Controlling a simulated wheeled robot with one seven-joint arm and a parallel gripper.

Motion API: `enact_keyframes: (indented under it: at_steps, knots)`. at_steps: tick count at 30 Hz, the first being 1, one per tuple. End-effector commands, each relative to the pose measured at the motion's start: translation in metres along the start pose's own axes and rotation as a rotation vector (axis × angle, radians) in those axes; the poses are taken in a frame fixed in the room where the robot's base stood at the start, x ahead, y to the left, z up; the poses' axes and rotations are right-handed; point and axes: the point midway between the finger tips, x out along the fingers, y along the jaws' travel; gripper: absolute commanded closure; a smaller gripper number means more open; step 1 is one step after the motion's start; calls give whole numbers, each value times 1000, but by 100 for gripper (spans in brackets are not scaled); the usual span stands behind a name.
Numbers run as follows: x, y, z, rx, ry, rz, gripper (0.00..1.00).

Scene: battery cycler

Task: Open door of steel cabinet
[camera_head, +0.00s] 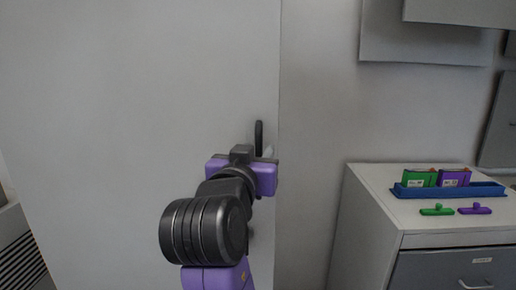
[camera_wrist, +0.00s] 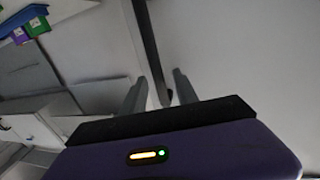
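The steel cabinet's pale grey door (camera_head: 140,100) fills the left half of the head view. A dark upright handle (camera_head: 259,135) sits near its right edge; it also shows in the wrist view as a dark bar (camera_wrist: 147,45). My gripper (camera_head: 268,152) is at the handle's lower part. In the wrist view, my gripper (camera_wrist: 158,88) has its two fingers spread, with the bar's near end between them and gaps visible on both sides. The wrist partly hides the handle's lower end in the head view. I cannot tell whether the door is ajar.
A low white drawer cabinet (camera_head: 370,215) stands at the right. On it are a blue tray (camera_head: 410,192) with a green and a purple block, and a green clip (camera_head: 437,210) and purple clip (camera_head: 474,209) in front. A grey vented unit (camera_head: 20,250) is at the lower left.

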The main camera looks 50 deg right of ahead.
Motion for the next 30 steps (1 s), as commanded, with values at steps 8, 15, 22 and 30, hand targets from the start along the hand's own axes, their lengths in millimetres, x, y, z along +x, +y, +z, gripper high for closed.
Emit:
enact_keyframes:
  at_steps: [8, 15, 22, 30]
  knots:
    - [15, 0, 0, 1, 0, 0, 64]
    - [14, 0, 0, 1, 0, 0, 76]
    - [14, 0, 0, 1, 0, 0, 100]
    - [14, 0, 0, 1, 0, 0, 100]
